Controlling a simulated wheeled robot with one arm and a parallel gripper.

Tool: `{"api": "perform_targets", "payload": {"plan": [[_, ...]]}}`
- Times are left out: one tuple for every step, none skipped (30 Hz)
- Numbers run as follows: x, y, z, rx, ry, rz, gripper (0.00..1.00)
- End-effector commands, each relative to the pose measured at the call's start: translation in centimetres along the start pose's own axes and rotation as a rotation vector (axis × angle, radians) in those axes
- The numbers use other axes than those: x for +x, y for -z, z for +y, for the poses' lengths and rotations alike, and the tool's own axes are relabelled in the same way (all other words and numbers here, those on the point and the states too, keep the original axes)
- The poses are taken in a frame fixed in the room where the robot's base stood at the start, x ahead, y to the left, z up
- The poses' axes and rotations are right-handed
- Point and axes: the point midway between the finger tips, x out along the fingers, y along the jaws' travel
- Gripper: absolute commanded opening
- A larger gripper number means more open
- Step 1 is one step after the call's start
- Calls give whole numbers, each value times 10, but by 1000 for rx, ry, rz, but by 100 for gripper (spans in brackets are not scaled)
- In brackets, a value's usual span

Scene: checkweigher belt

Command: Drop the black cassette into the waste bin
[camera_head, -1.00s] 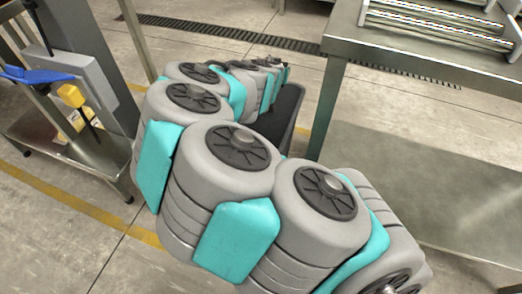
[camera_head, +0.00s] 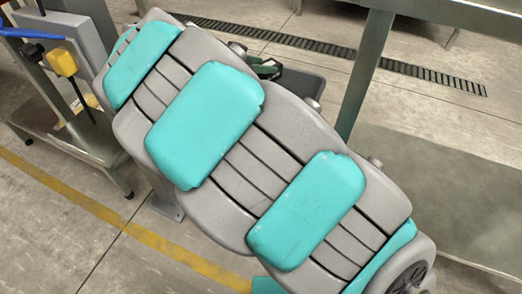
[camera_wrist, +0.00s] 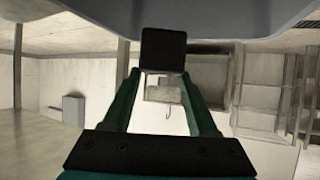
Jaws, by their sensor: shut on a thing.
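The black cassette (camera_wrist: 163,50) is held between the green fingertips of my gripper (camera_wrist: 162,74), at the top middle of the wrist view. In the head view my gripper (camera_head: 264,68) shows only in part behind my own arm, and the cassette cannot be made out there. The dark grey waste bin (camera_head: 302,86) stands on the floor behind my arm, largely hidden by it. My gripper appears at or above the bin's left part; its exact height over the rim cannot be told.
A steel table (camera_head: 362,75) stands at the right of the bin. At the left is a steel stand (camera_head: 85,135) with a grey box and a yellow part (camera_head: 62,62). A floor drain (camera_head: 430,76) runs behind. A grey surface (camera_wrist: 240,15) fills the wrist view's top.

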Motion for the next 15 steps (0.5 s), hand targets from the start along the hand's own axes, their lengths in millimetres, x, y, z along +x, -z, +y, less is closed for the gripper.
{"api": "perform_targets", "payload": {"plan": [[1,-2,0,-1,-2,0,0],[2,-4,0,-1,-2,0,0],[3,-7,0,-2,-2,-1,0],[5,-10,0,-3,-1,-1,0],[6,-13,0,-2,0,-1,0],[8,-16,0,-3,0,-1,0],[10,-19,-1,-3,1,-1,0],[12,-22,-1,-2,1,-1,0],[14,-27,-1,-3,1,-1,0],[15,-30,-1,-3,1,-1,0],[17,-33,-1,-3,0,-1,0],[19,-36,-1,-5,0,0,0],[20,-39,0,-4,0,0,0],[22,-41,0,-4,-1,0,0],[23,-44,0,-5,-1,0,0]]}}
